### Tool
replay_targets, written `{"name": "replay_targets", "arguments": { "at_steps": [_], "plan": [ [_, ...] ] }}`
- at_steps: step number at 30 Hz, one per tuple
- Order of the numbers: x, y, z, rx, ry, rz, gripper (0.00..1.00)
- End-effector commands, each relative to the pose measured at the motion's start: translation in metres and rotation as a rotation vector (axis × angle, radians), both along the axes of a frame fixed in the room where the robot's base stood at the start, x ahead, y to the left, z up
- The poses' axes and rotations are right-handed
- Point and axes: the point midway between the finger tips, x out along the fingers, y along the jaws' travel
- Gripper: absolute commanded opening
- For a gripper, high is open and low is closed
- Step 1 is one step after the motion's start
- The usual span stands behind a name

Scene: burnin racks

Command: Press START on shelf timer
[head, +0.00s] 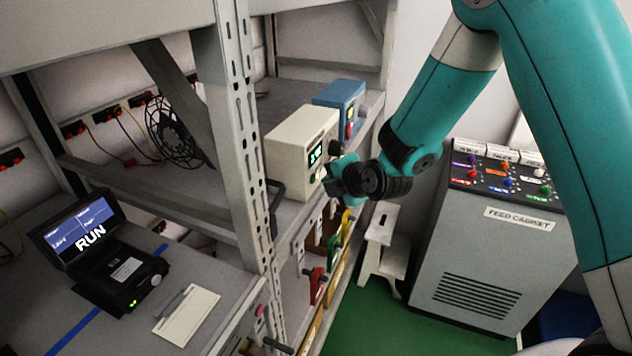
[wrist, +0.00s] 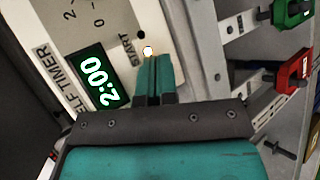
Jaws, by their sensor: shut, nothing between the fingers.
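The shelf timer (head: 300,142) is a cream box on the shelf beside the rack post. Its front shows in the wrist view (wrist: 62,22), with a green display (wrist: 103,80) reading 2:00 and the printed label START. A small round pale START button (wrist: 148,50) sits beside that label. My gripper (wrist: 156,62) is shut and empty, with its teal fingertips right at the button's edge. I cannot tell whether they touch it. In the head view my gripper (head: 335,178) is in front of the timer's face and hides part of it.
A blue box (head: 340,94) stands behind the timer. Red, yellow and green clamp-like parts (head: 316,284) hang below the shelf edge. A feed cabinet (head: 490,250) and a white step stool (head: 383,240) stand at right. A RUN screen device (head: 88,235) sits on the left bench.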

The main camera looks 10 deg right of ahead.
Motion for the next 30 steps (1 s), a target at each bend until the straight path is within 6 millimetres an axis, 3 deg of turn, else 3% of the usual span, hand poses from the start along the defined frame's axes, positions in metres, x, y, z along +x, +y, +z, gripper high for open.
{"name": "replay_targets", "arguments": {
  "at_steps": [11, 24, 30],
  "plan": [
    [-0.002, -0.003, -0.001, 0.000, 0.000, -0.001, 0.00],
    [-0.025, -0.037, -0.003, 0.000, 0.000, -0.002, 0.00],
    [-0.031, -0.042, -0.001, 0.000, 0.000, 0.000, 0.00]
  ]
}}
